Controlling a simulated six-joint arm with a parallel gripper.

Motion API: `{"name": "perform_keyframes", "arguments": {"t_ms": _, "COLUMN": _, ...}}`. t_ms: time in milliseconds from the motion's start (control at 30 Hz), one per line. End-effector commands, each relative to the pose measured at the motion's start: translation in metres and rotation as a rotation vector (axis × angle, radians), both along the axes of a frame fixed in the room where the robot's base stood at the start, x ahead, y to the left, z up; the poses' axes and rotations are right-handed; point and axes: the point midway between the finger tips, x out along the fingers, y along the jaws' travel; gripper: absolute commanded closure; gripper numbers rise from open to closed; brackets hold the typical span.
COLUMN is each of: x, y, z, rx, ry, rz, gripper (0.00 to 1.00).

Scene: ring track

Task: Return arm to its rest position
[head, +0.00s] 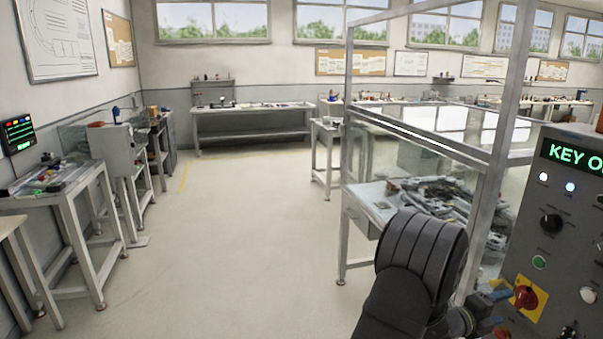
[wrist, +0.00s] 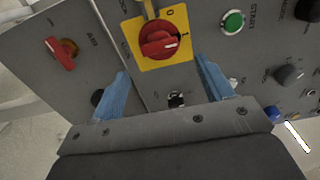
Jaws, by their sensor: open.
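My gripper (wrist: 163,75) is open, its two blue fingers spread apart in front of a grey control panel (wrist: 205,45). Nothing shows held between them. A red rotary switch on a yellow plate (wrist: 159,38) lies just beyond the fingertips, between them in the picture; I see no contact. A small key-like fitting (wrist: 176,99) shows between the finger bases. In the head view my dark arm reaches right, and my gripper (head: 492,300) is partly visible beside the panel (head: 575,235) and its red switch (head: 527,298). The panel's display reads "KEY O", cut off by the edge.
In the wrist view, a red AIR handle (wrist: 62,52) is left of the gripper and a green START button (wrist: 232,21) right. A framed enclosure (head: 420,140) with a cluttered table (head: 370,202) stands behind my arm. Benches (head: 60,195) line the left wall; the middle floor is clear.

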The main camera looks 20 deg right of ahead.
Motion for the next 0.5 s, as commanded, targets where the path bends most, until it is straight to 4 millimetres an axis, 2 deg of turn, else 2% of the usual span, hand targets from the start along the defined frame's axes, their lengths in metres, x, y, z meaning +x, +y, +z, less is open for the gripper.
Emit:
{"name": "perform_keyframes", "arguments": {"t_ms": 33, "x": -0.001, "y": -0.011, "z": 0.000, "rx": -0.001, "ry": -0.001, "rz": -0.003, "gripper": 0.27}}
{"name": "perform_keyframes", "arguments": {"t_ms": 200, "x": -0.001, "y": -0.039, "z": 0.000, "rx": -0.001, "ry": 0.000, "rz": -0.001, "gripper": 0.27}}
{"name": "perform_keyframes", "arguments": {"t_ms": 500, "x": 0.000, "y": -0.060, "z": 0.000, "rx": -0.001, "ry": 0.000, "rz": 0.000, "gripper": 0.27}}
